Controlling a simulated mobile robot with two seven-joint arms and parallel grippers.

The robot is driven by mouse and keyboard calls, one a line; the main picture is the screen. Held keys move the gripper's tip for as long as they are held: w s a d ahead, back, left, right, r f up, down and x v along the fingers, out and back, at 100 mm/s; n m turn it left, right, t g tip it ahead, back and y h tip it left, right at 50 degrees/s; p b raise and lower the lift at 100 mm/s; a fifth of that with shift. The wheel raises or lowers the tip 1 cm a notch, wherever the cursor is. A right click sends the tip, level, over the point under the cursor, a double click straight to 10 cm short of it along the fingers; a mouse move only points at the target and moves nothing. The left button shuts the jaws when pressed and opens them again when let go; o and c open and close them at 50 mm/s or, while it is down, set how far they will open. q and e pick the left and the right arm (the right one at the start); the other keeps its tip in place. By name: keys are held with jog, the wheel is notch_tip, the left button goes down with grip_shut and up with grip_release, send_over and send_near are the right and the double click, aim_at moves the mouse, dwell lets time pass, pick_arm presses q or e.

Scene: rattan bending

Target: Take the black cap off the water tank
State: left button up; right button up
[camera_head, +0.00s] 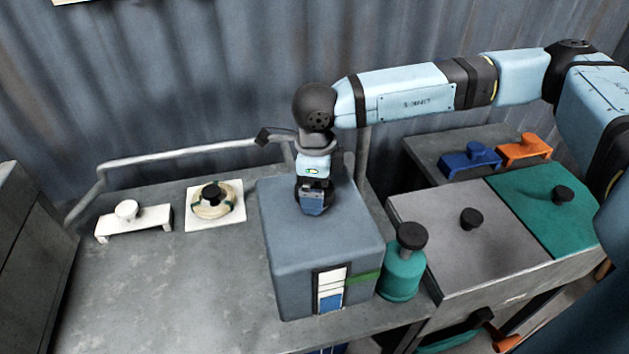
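The water tank appears to be the large blue-grey box (285,255) in the middle of the bench, with a blue-and-white gauge panel on its front. My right gripper (314,205) points down onto the tank's top, its arm reaching in from the right. No black cap shows clearly on the tank; the top under the gripper is hidden. I cannot tell whether the fingers are open, shut or holding a cap. My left gripper is not in view.
A teal bottle with black top (404,275) stands right of the tank. Left are a white knobbed block (135,220) and a ring on a white plate (232,212). Grey (430,225) and green (550,200) lids have black knobs. The bench's front left is clear.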

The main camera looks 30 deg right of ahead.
jog(key=shift+c, duration=0.5)
jog(key=c, duration=0.7)
jog(key=shift+r, duration=0.1)
notch_tip(320, 180, up, 20)
jog(key=b, duration=0.2)
